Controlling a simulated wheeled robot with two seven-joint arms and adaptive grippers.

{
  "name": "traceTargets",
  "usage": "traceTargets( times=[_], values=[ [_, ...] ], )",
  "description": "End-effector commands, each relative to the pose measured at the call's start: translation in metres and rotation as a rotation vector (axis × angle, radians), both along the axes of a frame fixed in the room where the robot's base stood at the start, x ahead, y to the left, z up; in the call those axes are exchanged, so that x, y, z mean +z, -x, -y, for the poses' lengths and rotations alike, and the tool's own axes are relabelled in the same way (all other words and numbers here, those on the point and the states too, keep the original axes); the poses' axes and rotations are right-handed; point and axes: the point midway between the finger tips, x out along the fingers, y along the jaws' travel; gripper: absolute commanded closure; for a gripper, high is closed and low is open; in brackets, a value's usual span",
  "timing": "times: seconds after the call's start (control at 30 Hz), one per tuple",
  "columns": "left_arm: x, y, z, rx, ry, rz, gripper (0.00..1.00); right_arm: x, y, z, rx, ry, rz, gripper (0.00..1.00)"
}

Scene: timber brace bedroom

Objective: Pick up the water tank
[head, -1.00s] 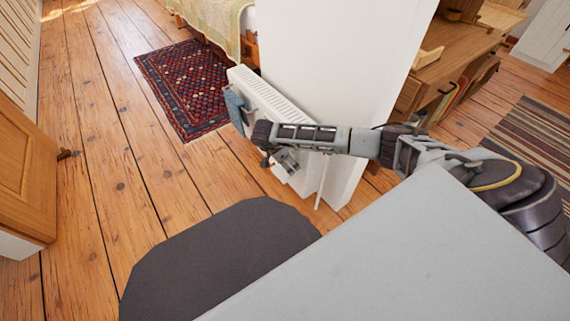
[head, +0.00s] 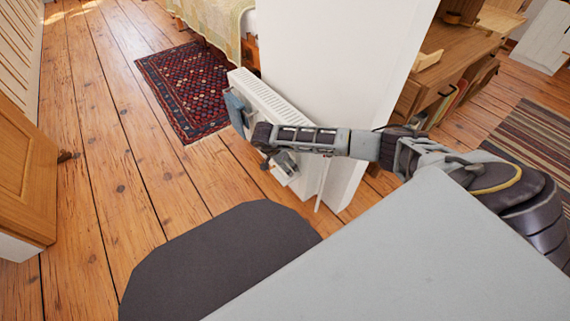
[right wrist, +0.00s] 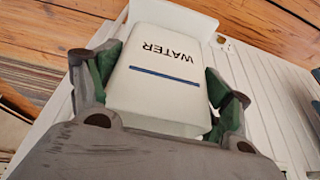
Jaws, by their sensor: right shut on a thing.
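The water tank (right wrist: 157,88) is a white, rounded block with "WATER" and a dark blue line on its face. In the right wrist view it sits between the two fingers of my right gripper (right wrist: 158,76). The green pads press on its left and right sides, so the gripper is shut on it. The tank lies against or just over the white ribbed radiator (right wrist: 255,75). In the head view my right arm reaches left across the radiator (head: 270,100), and I cannot make out the tank clearly there. My left gripper is out of view.
A white wall end (head: 335,70) stands directly behind my right arm. A wooden desk (head: 455,65) is at right. A red patterned rug (head: 185,90) lies beyond the radiator. The plank floor (head: 125,165) at left is clear, beside a wooden cabinet (head: 22,165).

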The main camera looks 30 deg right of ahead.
Motion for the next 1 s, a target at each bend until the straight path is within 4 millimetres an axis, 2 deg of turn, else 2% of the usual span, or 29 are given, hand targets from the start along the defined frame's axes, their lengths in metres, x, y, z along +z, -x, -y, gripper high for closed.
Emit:
traceTargets(
  times=[0.23, 0.3, 0.73, 0.97, 1.0],
  values=[
    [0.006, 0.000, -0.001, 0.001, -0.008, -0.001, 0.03, 0.004, 0.002, -0.001, -0.001, 0.001, -0.004, 0.55],
    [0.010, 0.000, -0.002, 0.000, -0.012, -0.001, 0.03, 0.007, 0.001, -0.003, -0.001, 0.001, -0.004, 0.68],
    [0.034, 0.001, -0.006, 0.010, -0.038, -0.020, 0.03, 0.054, 0.000, -0.003, 0.000, 0.001, 0.000, 0.68],
    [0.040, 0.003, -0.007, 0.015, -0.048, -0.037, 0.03, 0.072, 0.001, -0.003, -0.001, 0.001, 0.000, 0.68],
    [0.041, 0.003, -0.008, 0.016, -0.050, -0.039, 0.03, 0.071, 0.001, -0.010, 0.001, -0.001, -0.003, 0.68]
  ],
)
